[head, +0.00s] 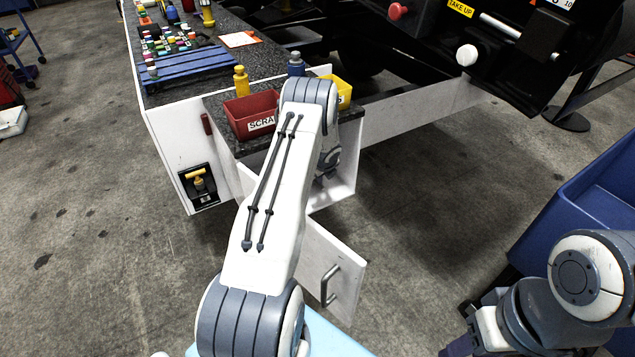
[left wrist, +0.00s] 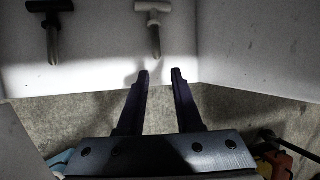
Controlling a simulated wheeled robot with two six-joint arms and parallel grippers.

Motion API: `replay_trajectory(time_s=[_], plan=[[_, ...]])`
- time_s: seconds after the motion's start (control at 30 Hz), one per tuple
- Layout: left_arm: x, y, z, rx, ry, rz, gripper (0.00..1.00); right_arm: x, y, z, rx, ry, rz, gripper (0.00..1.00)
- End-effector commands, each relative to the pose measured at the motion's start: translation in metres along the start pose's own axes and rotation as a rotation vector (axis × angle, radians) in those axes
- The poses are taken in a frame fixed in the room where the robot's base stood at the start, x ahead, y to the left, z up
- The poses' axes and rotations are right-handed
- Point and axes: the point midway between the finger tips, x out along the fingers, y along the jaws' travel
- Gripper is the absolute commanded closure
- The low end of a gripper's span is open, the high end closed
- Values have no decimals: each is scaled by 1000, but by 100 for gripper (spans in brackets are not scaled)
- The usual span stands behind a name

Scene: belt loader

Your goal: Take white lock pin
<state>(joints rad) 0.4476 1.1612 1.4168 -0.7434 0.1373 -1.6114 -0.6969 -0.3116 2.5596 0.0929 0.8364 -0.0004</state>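The white lock pin (left wrist: 154,28) shows in the left wrist view as a pale T-handled pin against the white cabinet panel, its shaft toward my fingers. A dark T-handled pin (left wrist: 52,28) is to its left. My left gripper (left wrist: 160,76) is open and empty. Its fingertips are just short of the pale pin's shaft end, roughly in line with it, and not around it. In the head view my left arm reaches into the open white cabinet (head: 342,190) and hides most of the inside; the pins cannot be made out there. My right gripper's fingers cannot be made out at the lower right.
The cabinet door (head: 335,270) with a metal handle stands open. A red scrap bin (head: 250,112) and a yellow bin (head: 342,92) stand on the dark counter above. A blue container (head: 585,205) is at the right. The floor between cabinet and container is clear.

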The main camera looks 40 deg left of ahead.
Motion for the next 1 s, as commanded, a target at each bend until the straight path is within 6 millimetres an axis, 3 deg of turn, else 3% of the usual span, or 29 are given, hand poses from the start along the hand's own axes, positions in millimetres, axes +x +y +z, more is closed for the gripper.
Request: replay_trajectory(time_s=[0.2, 0.47, 0.7, 1.0], plan=[[36, 3, -1, -4, 1, 4, 66, 0, 0, 0, 0, -2, 0, 53], [55, 4, -1, -4, 2, 5, 66, 2, 0, 0, 0, -2, 0, 53], [90, 7, 0, -4, 1, 4, 66, 11, 1, 1, 0, -2, 0, 53], [99, 7, 2, -4, 1, 4, 66, 13, 1, 1, 0, -2, 0, 53]])
